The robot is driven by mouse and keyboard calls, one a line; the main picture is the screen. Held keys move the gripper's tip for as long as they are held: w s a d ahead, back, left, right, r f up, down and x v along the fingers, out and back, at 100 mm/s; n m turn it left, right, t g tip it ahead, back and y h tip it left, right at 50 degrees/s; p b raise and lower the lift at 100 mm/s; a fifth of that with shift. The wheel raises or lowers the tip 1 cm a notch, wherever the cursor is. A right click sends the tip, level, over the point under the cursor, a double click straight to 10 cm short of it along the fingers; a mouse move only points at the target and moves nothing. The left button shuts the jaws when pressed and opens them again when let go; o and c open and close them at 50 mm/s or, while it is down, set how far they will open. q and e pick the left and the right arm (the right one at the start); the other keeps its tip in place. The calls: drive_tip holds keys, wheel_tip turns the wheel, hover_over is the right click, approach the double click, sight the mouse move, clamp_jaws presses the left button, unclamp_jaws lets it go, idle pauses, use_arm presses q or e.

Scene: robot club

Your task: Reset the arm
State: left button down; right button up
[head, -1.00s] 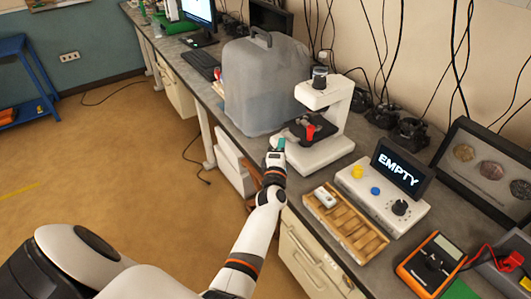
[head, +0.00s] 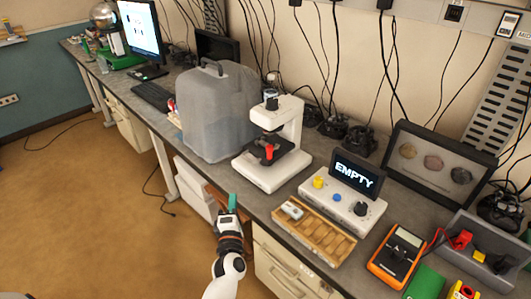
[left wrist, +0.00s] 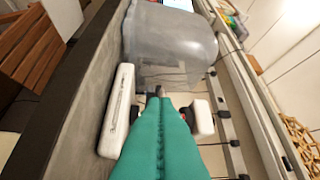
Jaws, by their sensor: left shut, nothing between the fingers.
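My left gripper (head: 232,202) has teal fingers, pressed together and empty. In the head view it is by the bench's front edge, in front of the white microscope (head: 284,128) and apart from it. In the left wrist view the shut fingers (left wrist: 161,115) point toward the microscope's white base (left wrist: 117,108) and the grey translucent cover (left wrist: 165,45). A red piece (head: 269,151) sits at the microscope's stage. My right gripper is not in view.
A wooden tray (head: 331,245) with a small white item, a control box (head: 318,204) with a screen reading EMPTY, and an orange multimeter (head: 394,258) line the bench to the right. A keyboard (head: 153,97) lies at the left.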

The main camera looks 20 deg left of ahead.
use_arm(q)
drive_tip(key=s+d+f+m+g+h+b, duration=0.1)
drive_tip(key=s+d+f+m+g+h, duration=0.25)
drive_tip(key=f, duration=0.65)
drive_tip(key=s+d+f+m+g+h, duration=0.1)
drive_tip(key=s+d+f+m+h, duration=0.2)
drive_tip(key=f+m, duration=0.5)
drive_tip(key=s+d+f+m+g+h+b, duration=0.1)
drive_tip(key=s+d+f+m+g, duration=0.25)
drive_tip(key=f, duration=0.75)
drive_tip(key=s+d+f+m+g+h+b, duration=0.1)
drive_tip(key=s+f+m+g, duration=0.3)
drive_tip(key=s+f, duration=1.05)
drive_tip(key=s+a+f+m+g, duration=0.1)
drive_tip(key=s+f+m, duration=0.1)
drive_tip(key=s, duration=0.5)
drive_tip(key=s+a+f+m+g, duration=0.1)
drive_tip(key=s+m+g, duration=0.1)
drive_tip(key=s, duration=0.5)
drive_tip(key=s+a+f+m+g+b, duration=0.1)
drive_tip(key=s+a+f+m, duration=0.1)
drive_tip(key=s, duration=0.6)
drive_tip(key=shift+f+m+g+y, duration=0.3)
drive_tip(key=shift+m+g+y, duration=0.1)
drive_tip(key=shift+m, duration=0.5)
drive_tip(key=shift+d, duration=0.1)
